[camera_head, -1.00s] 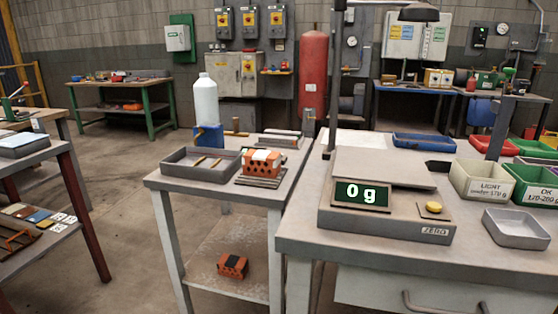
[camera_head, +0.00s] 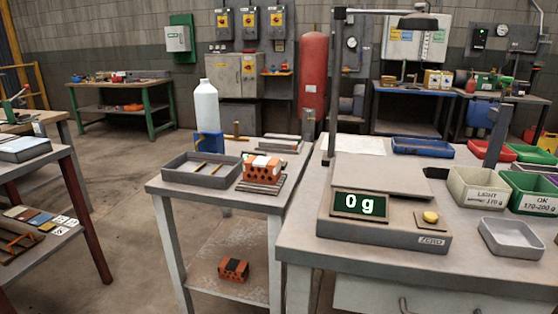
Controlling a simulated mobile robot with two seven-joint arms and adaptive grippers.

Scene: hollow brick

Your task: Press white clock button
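I cannot make out a clock with a white button in the head view. A grey scale (camera_head: 384,232) stands on the right table, its display (camera_head: 360,204) reading "0 g". A round yellow button (camera_head: 430,217) sits on its right side, above the label "ZERO". Small round white dials show on the back wall, one at the upper right (camera_head: 503,29) and one nearer the middle (camera_head: 352,43). They are too small to tell whether either is a clock. Neither of my grippers is in view.
The left small table (camera_head: 185,182) bears a white bottle (camera_head: 206,105), a grey tray (camera_head: 200,171) and an orange hollow brick (camera_head: 262,168). Another brick (camera_head: 233,270) lies on its shelf. Labelled bins (camera_head: 478,192) and an empty grey tray (camera_head: 511,239) are right of the scale.

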